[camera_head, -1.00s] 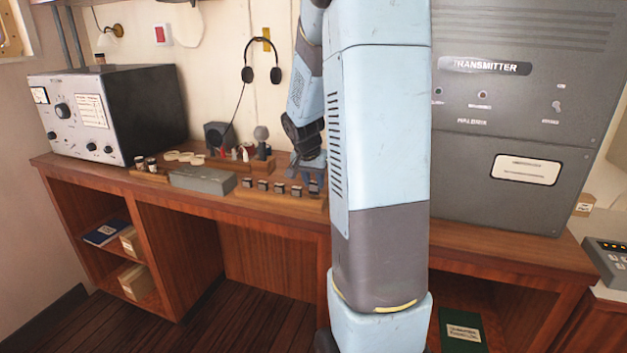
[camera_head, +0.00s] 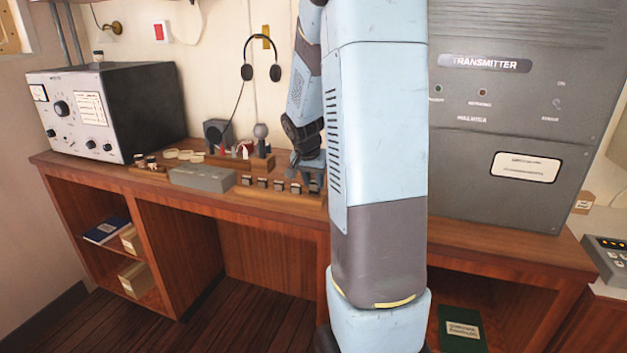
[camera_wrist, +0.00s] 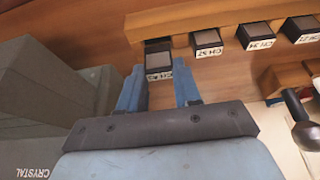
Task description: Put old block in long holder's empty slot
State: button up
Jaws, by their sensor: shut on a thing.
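The long holder (camera_head: 268,198) is a wooden rail on the desk with several small dark blocks in a row. In the wrist view the holder (camera_wrist: 185,22) runs across the top, with blocks labelled CH 37 (camera_wrist: 207,40), CH 24 and CH 27. My gripper (camera_wrist: 160,78) is shut on a dark block (camera_wrist: 159,60) with a hard-to-read CH label, at the row's end by the holder's edge. Whether this block is seated in a slot cannot be told. In the head view my gripper (camera_head: 309,172) is at the holder's right end, partly hidden by my arm.
A grey box marked CRYSTAL (camera_wrist: 45,110) stands close beside my gripper. A ball-topped lever (camera_wrist: 305,125) is on the other side. A grey case (camera_head: 202,179) lies left of the holder. The transmitter (camera_head: 505,130) stands at the right.

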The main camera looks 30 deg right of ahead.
jog(key=shift+f, duration=1.15)
dwell(2.9)
jog(key=o, duration=1.1)
jog(key=v, duration=1.3)
jog(key=shift+a+r, duration=0.15)
jog(key=shift+r, duration=0.15)
jog(key=shift+s, duration=0.1)
